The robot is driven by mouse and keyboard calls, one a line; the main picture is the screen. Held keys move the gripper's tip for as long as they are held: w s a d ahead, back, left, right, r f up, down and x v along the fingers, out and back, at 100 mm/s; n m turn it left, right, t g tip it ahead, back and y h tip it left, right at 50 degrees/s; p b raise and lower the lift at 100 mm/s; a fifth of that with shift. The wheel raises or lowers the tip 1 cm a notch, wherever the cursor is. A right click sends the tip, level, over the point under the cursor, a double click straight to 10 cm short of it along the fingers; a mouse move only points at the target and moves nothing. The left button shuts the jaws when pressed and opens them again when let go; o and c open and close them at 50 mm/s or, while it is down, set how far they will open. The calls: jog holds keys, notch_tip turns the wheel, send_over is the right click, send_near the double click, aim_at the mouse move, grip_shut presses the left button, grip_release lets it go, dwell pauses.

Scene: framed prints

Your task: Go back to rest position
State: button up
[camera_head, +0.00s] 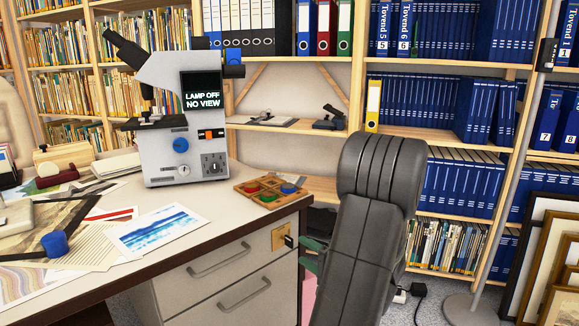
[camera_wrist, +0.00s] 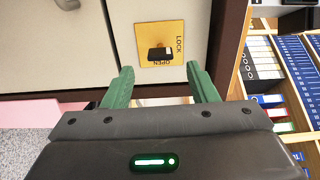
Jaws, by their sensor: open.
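My gripper (camera_wrist: 159,68) is open and empty in the wrist view, its two green fingers spread apart. The knob's white-marked end faces right, toward the word LOCK. The fingers appear apart from the knob. In the head view my gripper (camera_head: 312,244) shows only partly, beside the lock plate (camera_head: 279,237) on the cabinet front; my dark arm hides the rest.
The desk (camera_head: 236,221) holds a microscope (camera_head: 177,115) reading LAMP OFF NO VIEW, a wooden tray (camera_head: 244,189) with coloured pieces, and prints (camera_head: 158,230). Bookshelves (camera_head: 440,134) stand behind. A pole (camera_head: 520,170) and framed pictures (camera_head: 540,250) stand at right.

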aim_at(289, 242)
jog(key=p+v, duration=0.1)
jog(key=v, duration=0.6)
jog(key=b+x, duration=0.3)
jog(key=x, duration=1)
jog(key=shift+w+a+f, duration=0.1)
jog(key=shift+w+a, duration=0.15)
jog(key=shift+a, duration=0.05)
jog(key=shift+w+a+r+m+p, duration=0.15)
jog(key=shift+r+m+p, duration=0.15)
jog(key=shift+p, duration=0.35)
jog(key=m+p, duration=0.3)
jog(key=p, duration=0.3)
jog(key=shift+m, duration=0.4)
jog(key=m+p, duration=0.5)
jog(key=p, duration=0.3)
jog(key=m+p, duration=0.6)
jog(key=p, duration=0.4)
jog(key=shift+m+p, duration=0.35)
jog(key=shift+m, duration=0.05)
jog(key=shift+f+m+p, duration=0.1)
jog(key=shift+m+p, duration=0.7)
jog(key=shift+p, duration=0.25)
jog(key=shift+f, duration=0.15)
